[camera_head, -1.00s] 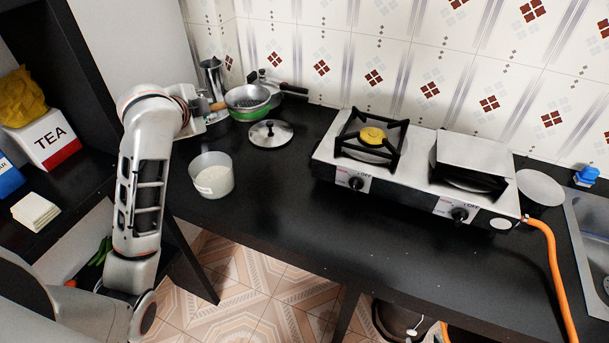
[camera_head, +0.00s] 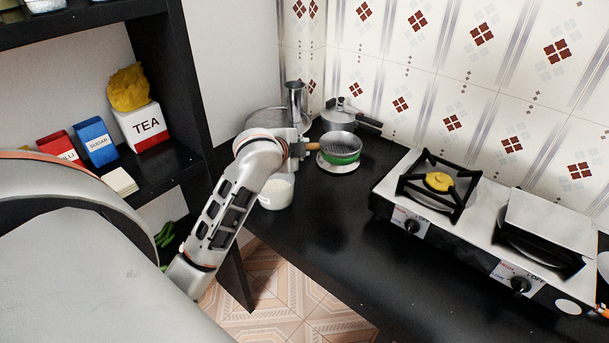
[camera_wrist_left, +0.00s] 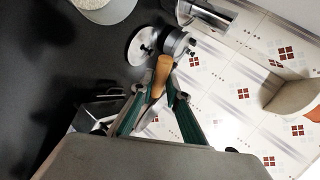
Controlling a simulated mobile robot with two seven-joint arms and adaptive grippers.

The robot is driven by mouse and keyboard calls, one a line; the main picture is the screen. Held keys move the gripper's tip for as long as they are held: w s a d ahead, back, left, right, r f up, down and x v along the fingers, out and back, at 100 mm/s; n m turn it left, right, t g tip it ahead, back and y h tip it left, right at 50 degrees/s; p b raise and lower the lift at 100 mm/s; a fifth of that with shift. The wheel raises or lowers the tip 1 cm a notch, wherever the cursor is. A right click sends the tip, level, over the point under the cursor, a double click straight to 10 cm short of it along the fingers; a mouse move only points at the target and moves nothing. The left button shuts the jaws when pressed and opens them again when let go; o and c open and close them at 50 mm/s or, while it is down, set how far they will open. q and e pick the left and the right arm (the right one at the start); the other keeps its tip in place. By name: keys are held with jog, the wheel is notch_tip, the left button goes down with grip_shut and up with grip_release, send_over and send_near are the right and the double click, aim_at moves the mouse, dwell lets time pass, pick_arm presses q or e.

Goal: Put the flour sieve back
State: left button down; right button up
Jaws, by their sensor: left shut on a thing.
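My left gripper (camera_head: 303,148) is shut on the wooden handle, which also shows between the green-padded fingers in the left wrist view (camera_wrist_left: 161,74). In the head view the sieve appears over a round steel lid (camera_head: 327,167) on the black counter; whether it touches the lid cannot be told. The sieve's bowl is largely hidden behind the fingers in the wrist view. My right gripper is not in view.
A white-filled container (camera_head: 277,194) stands beside my left arm. A pan with a black handle (camera_head: 340,119) and a tall steel vessel (camera_head: 295,100) stand behind the sieve. The gas stove (camera_head: 430,195) is to the right; the counter between is clear. A shelf with boxes is left.

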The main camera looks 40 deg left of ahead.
pick_arm(q)
notch_tip(320, 180, down, 9)
dwell(0.5)
jog(key=shift+f, duration=0.7)
jog(key=c, duration=2)
grip_release()
jog(key=shift+o, duration=0.2)
jog(key=r+v, duration=0.1)
jog(key=v, duration=1.1)
jog(key=shift+r, duration=0.1)
